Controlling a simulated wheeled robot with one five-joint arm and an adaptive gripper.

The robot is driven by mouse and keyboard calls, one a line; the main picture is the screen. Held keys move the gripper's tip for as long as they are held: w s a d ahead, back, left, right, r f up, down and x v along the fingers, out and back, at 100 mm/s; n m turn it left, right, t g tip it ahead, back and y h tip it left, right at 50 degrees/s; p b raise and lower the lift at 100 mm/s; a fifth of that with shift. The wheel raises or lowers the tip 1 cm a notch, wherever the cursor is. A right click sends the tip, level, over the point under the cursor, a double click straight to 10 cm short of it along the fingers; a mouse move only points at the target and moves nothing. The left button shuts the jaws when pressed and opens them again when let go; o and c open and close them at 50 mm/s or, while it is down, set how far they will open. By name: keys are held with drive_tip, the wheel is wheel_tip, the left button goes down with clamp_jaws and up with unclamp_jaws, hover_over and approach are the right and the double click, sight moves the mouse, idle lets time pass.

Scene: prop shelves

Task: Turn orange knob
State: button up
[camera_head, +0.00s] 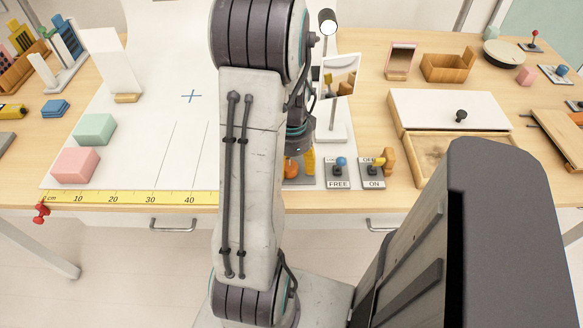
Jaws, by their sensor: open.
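An orange knob (291,168) shows just right of my arm, on a panel at the front of the table. My arm hides its left part and most of its panel. My gripper (301,158) points down at this panel, just below my dark wrist. A yellow-orange finger shows close to the right of the knob; the other finger is hard to make out. The gripper is open. I cannot tell whether it touches the knob.
Right of the knob stand a panel marked FREE with a blue-tipped lever (340,165) and one marked ON with a yellow-tipped lever (377,165). A lamp (328,22) and small mirror (341,76) stand behind. A wooden drawer box (453,110) is further right. The white sheet at left has free room.

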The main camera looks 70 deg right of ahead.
drive_tip(key=shift+f, duration=0.3)
drive_tip(key=shift+c, duration=0.3)
drive_tip(key=c, duration=1.1)
